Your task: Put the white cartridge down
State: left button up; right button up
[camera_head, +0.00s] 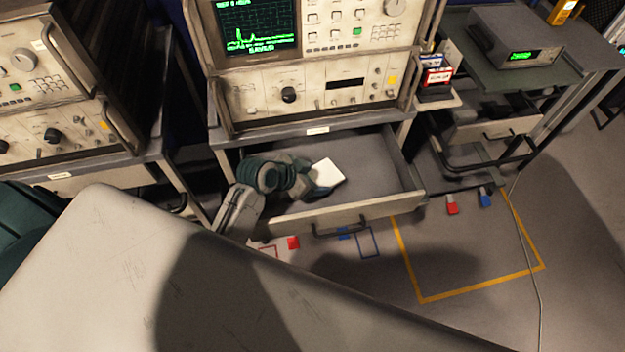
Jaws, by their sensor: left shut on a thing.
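The white cartridge (327,172) shows as a pale square at the tip of my left gripper (308,181). It is over the inside of the open drawer (385,183) under the middle instrument rack. My left gripper is shut on the cartridge. I cannot tell whether the cartridge touches the drawer floor. My right gripper is not in view.
A large pale surface fills the lower left foreground. Red and blue cartridges (435,76) stand on a small shelf right of the rack. A red piece (452,205) and a blue piece (486,198) lie lower right. A yellow outline (480,287) marks clear floor.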

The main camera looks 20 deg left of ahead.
pick_arm(q)
jog(key=shift+f, duration=1.1)
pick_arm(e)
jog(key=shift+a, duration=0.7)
pick_arm(q)
jog(key=o, duration=0.6)
jog(key=shift+f, duration=0.15)
jog(key=o, duration=0.5)
jog(key=shift+c, duration=0.2)
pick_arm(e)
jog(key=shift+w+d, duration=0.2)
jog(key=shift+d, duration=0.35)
